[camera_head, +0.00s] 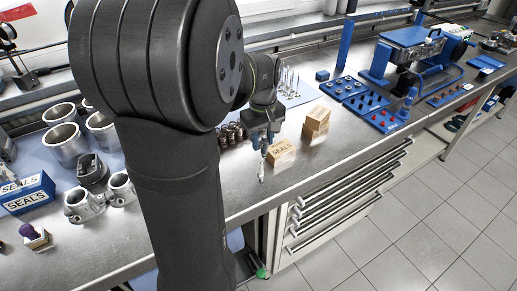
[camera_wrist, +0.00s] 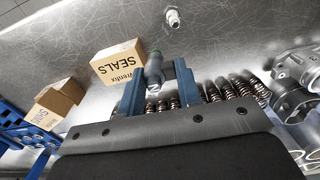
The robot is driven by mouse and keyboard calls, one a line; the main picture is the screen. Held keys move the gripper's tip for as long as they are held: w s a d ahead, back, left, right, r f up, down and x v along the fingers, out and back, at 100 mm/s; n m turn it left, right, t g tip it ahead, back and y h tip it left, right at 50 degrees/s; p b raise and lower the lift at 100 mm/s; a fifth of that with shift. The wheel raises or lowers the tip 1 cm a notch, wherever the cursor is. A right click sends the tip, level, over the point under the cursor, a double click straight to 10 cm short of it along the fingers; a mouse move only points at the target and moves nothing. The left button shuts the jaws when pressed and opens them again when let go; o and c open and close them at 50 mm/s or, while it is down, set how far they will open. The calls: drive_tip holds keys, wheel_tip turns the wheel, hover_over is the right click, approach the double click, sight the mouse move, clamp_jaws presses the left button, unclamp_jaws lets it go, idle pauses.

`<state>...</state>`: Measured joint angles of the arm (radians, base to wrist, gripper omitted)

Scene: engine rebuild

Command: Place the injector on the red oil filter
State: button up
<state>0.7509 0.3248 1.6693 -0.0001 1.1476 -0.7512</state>
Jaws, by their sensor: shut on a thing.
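My gripper (camera_head: 262,143) is above the steel bench, right of my arm, shut on the injector (camera_head: 262,170). The injector is a slim silver part that hangs down from the fingers. In the wrist view the injector (camera_wrist: 154,70) shows between the two blue fingers (camera_wrist: 158,92), with a grey-green end. Its far end is hard to make out. I cannot make out a red oil filter in either view; my arm hides part of the bench.
Metal cylinders (camera_head: 63,145) and a blue SEALS box (camera_head: 28,193) are at left. A small metal fitting (camera_wrist: 172,18) is on the bench. Blue trays (camera_head: 360,97) are farther right.

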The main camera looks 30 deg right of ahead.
drive_tip(key=shift+w+a+f, duration=0.15)
drive_tip(key=shift+w+f, duration=0.2)
drive_tip(key=shift+f, duration=0.55)
drive_tip(key=shift+w+a+f, duration=0.1)
drive_tip(key=shift+w+f, duration=0.25)
drive_tip(key=shift+f, duration=0.5)
drive_tip(key=shift+w+a+f, duration=0.15)
drive_tip(key=shift+w+f, duration=0.2)
drive_tip(key=shift+f, duration=0.55)
drive_tip(key=shift+f, duration=0.15)
drive_tip(key=o, duration=1.1)
drive_tip(key=shift+c, duration=0.2)
wheel_tip(320, 180, up, 11)
drive_tip(key=shift+r, duration=0.65)
drive_tip(key=shift+c, duration=0.7)
